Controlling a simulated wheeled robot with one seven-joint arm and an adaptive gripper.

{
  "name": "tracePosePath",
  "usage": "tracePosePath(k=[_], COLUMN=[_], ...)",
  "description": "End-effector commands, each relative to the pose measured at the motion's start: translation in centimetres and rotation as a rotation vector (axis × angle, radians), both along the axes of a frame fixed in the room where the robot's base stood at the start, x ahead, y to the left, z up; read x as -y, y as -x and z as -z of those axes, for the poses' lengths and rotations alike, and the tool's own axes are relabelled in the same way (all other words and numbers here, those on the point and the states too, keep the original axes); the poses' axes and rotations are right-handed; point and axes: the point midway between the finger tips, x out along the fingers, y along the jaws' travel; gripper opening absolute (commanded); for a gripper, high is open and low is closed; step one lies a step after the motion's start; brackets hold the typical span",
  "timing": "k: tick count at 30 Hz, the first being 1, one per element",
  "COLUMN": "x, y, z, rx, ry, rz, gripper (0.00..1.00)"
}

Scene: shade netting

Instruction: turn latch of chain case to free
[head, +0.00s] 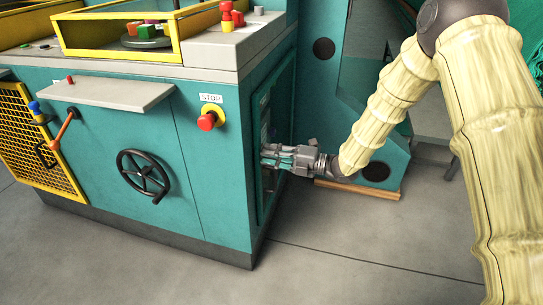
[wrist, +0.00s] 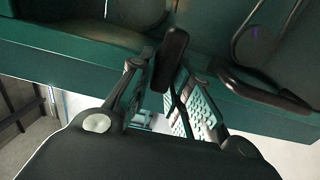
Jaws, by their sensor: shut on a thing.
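The chain case (head: 284,92) is the teal panel on the machine's right-hand side, seen edge-on in the head view. In the wrist view its teal face (wrist: 60,55) fills the upper part. A dark, elongated latch handle (wrist: 171,58) stands out between my fingers there. My gripper (head: 266,158) is at the case's side and also shows in the wrist view (wrist: 168,76). It is shut on the latch. The latch's pivot is hidden, and in the head view the fingers cover the latch.
A black bent bar handle (wrist: 265,90) is close to the right finger. A red stop button (head: 207,121) and black handwheel (head: 144,174) are on the machine's front. A teal upright (head: 352,100) stands right of the case. Open grey floor (head: 350,255) lies in front.

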Motion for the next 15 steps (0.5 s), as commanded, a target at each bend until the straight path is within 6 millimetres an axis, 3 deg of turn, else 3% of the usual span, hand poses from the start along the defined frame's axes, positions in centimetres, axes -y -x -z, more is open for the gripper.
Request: tracePosePath(k=[6, 7, 9, 10, 15], x=[0.01, 0.02, 0.02, 0.02, 0.01], y=[-0.01, 0.00, 0.00, 0.00, 0.00], z=[0.01, 0.02, 0.02, 0.02, 0.01], rx=[0.000, 0.000, -0.001, -0.001, -0.001], ry=[0.001, 0.001, 0.001, 0.001, 0.000], rz=[0.000, 0.000, 0.000, 0.000, 0.000], gripper=[0.00, 0.21, 0.34, 0.38, 0.38])
